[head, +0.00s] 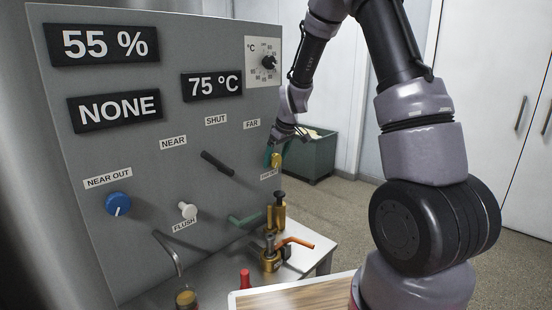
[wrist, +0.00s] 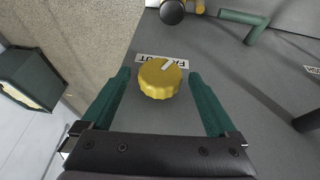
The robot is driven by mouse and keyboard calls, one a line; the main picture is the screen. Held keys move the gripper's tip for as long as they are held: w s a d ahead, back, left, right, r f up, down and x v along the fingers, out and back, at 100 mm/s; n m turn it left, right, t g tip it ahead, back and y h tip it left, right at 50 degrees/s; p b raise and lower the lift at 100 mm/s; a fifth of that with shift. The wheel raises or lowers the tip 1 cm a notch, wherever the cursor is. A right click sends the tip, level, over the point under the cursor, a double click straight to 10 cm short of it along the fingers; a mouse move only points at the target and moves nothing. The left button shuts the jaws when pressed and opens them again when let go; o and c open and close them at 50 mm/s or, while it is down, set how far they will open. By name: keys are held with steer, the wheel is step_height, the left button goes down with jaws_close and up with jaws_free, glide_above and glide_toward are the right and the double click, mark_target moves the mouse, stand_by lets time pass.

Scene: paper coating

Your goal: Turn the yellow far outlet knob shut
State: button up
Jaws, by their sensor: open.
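The yellow far outlet knob (wrist: 160,80) is on the grey panel, with its label (wrist: 186,63) partly hidden behind it. A pale pointer mark runs across the knob's face. My gripper (wrist: 160,84) is open, with one green finger on each side of the knob; small gaps show, and I cannot tell whether either touches. In the head view the yellow knob (head: 276,160) is at the panel's right edge, with my gripper (head: 271,157) at it, partly covering it.
The panel also carries a blue near outlet knob (head: 118,204), a white flush knob (head: 187,211) and a black lever (head: 217,163). Brass valves with an orange handle (head: 295,242) stand below. A green bin (head: 312,157) is on the floor behind.

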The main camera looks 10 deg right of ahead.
steer(key=c, duration=1.4)
steer(key=shift+d, duration=0.1)
